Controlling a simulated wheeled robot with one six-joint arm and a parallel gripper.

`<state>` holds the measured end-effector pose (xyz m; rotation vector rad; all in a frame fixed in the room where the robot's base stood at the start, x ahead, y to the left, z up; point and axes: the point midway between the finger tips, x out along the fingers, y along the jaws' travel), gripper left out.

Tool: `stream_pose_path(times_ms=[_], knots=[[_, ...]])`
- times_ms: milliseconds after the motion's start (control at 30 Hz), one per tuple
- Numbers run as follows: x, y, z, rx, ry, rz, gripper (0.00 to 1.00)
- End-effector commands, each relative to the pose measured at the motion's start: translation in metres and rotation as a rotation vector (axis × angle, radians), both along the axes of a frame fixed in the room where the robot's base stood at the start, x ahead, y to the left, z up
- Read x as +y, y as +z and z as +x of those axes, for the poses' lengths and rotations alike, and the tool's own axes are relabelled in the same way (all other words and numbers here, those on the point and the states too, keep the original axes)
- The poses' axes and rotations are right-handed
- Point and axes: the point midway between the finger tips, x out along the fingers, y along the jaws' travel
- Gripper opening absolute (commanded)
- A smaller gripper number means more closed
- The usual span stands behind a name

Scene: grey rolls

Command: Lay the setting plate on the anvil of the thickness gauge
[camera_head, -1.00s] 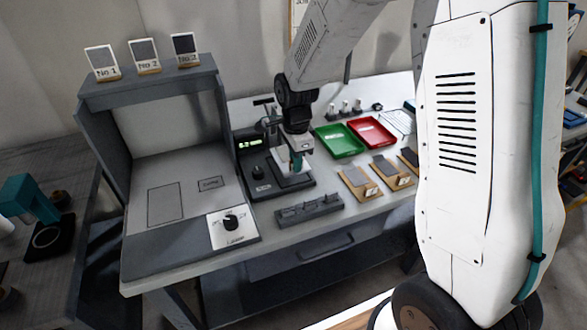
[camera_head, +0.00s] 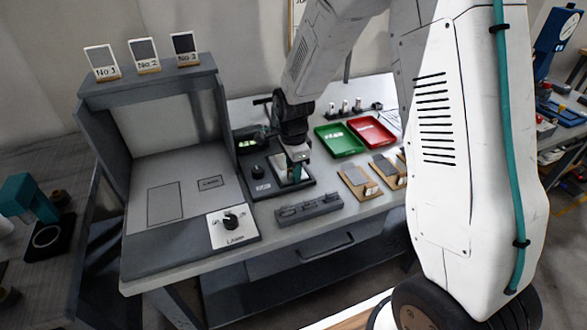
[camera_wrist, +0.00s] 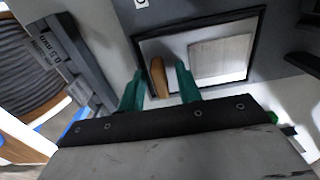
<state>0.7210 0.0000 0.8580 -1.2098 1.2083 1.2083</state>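The thickness gauge (camera_head: 262,187) is a dark unit on the bench, with a small display at its back. My gripper (camera_head: 295,173) points down over its pale, dark-rimmed platform, and hides part of it. In the wrist view, my gripper's (camera_wrist: 160,70) two green fingers stand apart. A tan upright piece (camera_wrist: 158,78) shows in the gap between them, with clear space on both sides. A pale square plate (camera_wrist: 222,58) lies to the right of the fingers, inside the dark rim (camera_wrist: 262,22). I cannot tell whether the tan piece and plate are joined.
A slotted grey rack (camera_head: 309,209) stands in front of the gauge. A green tray (camera_head: 339,139) and a red tray (camera_head: 371,131) are to the right, with sample pieces on tan stands (camera_head: 357,181) before them. A grey booth (camera_head: 155,150) stands left.

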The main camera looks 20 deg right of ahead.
Motion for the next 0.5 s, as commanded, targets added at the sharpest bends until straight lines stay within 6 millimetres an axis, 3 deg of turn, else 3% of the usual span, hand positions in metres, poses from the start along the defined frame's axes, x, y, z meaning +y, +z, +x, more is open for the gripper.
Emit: stream_pose_path(times_ms=[233,500], knots=[[0.0,0.012,0.0,-0.002,0.0,0.0,0.34],[0.0,0.068,0.001,-0.005,0.0,0.0,0.34]])
